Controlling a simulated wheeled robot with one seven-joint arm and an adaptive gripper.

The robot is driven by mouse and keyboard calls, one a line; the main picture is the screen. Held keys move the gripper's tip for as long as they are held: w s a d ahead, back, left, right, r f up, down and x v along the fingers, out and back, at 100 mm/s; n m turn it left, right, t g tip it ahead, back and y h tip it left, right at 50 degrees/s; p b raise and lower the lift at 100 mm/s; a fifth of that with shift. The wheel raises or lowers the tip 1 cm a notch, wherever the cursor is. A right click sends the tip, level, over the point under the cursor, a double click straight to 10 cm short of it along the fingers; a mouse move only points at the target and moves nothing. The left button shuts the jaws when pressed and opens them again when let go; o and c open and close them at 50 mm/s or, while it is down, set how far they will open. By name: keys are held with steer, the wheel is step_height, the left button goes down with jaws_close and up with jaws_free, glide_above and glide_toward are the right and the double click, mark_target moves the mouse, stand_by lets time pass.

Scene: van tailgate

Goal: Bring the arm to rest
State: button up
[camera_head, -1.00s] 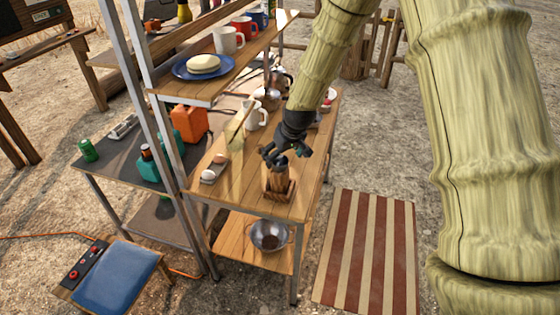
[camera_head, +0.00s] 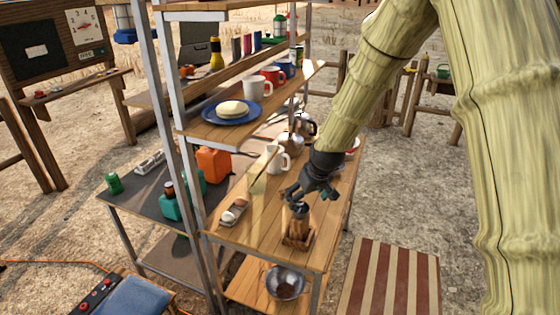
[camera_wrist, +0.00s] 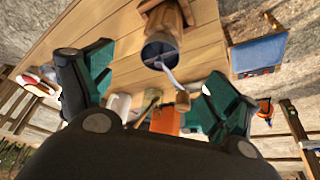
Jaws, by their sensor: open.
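My gripper (camera_head: 296,191) is at the end of my arm, above the front part of the wooden table (camera_head: 258,231). Its jaws are open, with green-padded fingers spread wide in the wrist view (camera_wrist: 150,85). Nothing is gripped.
A shelf (camera_head: 215,134) with a blue plate (camera_head: 232,112) and mugs rises left of the gripper. White pitcher (camera_head: 278,160) and kettles stand behind. A metal bowl (camera_head: 285,282) sits on the lower shelf.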

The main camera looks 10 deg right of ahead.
steer(key=shift+m+g, duration=0.4)
steer(key=shift+g, duration=0.3)
steer(key=s+f, duration=0.3)
steer(key=f, duration=0.1)
steer(key=s+f, duration=0.3)
steer(key=f, duration=0.2)
steer(key=s+f, duration=0.3)
steer(key=f, duration=0.2)
steer(key=shift+a+b, duration=0.1)
steer(key=shift+b, duration=0.2)
steer(key=s+f+g, duration=0.1)
steer(key=s+f, duration=0.5)
steer(key=s, duration=0.6)
steer(key=s+f+m+g+b, duration=0.1)
steer(key=s+f, duration=0.6)
steer(key=s, duration=0.5)
steer(key=s+f+g, duration=0.1)
steer(key=s+f, duration=0.6)
steer(key=s, duration=0.5)
steer(key=shift+a+m+h+b, duration=0.3)
steer(key=shift+m+h, duration=0.1)
steer(key=shift+s, duration=0.1)
